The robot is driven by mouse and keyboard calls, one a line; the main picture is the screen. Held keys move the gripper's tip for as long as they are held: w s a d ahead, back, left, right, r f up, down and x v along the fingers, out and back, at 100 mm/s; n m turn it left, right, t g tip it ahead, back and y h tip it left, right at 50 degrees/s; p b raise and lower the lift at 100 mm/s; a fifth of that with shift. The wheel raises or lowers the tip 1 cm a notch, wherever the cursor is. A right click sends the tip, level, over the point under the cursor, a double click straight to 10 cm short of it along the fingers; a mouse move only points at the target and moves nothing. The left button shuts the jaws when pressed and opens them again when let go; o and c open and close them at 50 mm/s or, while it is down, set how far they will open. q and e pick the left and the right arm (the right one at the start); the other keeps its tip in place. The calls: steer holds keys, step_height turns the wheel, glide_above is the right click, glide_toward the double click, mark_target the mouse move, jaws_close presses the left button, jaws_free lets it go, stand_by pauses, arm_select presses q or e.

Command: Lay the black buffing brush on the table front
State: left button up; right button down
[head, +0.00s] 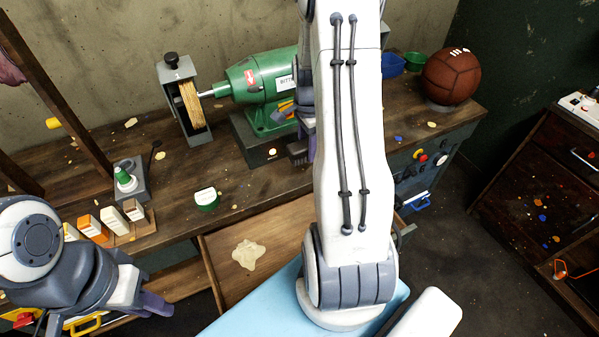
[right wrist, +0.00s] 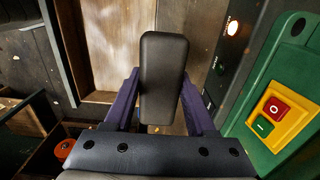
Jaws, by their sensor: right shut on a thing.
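The black buffing brush (right wrist: 164,75) shows in the right wrist view as a dark padded block between the purple fingers of my right gripper (right wrist: 160,88). The gripper is shut on it. In the head view my right arm hides the brush and most of that gripper. The table (head: 262,193) is a dark wooden workbench. A stretch of its front shows above an open drawer. My left gripper (head: 150,303) is low at the left in front of the table, with purple finger parts showing. Its opening is unclear.
A green buffing machine (head: 262,78) stands at the back, with its switch box (right wrist: 272,110) close in the right wrist view. The open drawer (head: 285,225) juts out. A brown ball (head: 451,76) sits at right.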

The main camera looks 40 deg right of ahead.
steer(key=p, duration=0.3)
glide_above(270, 181)
step_height(270, 181, down, 7)
steer(key=shift+r, duration=0.15)
step_height(270, 181, down, 3)
steer(key=shift+a+f+p, duration=0.1)
steer(key=shift+f+p, duration=0.05)
steer(key=shift+p, duration=0.15)
steer(key=shift+f, duration=0.3)
steer(key=shift+f, duration=0.2)
steer(key=shift+c, duration=1.1)
jaws_free()
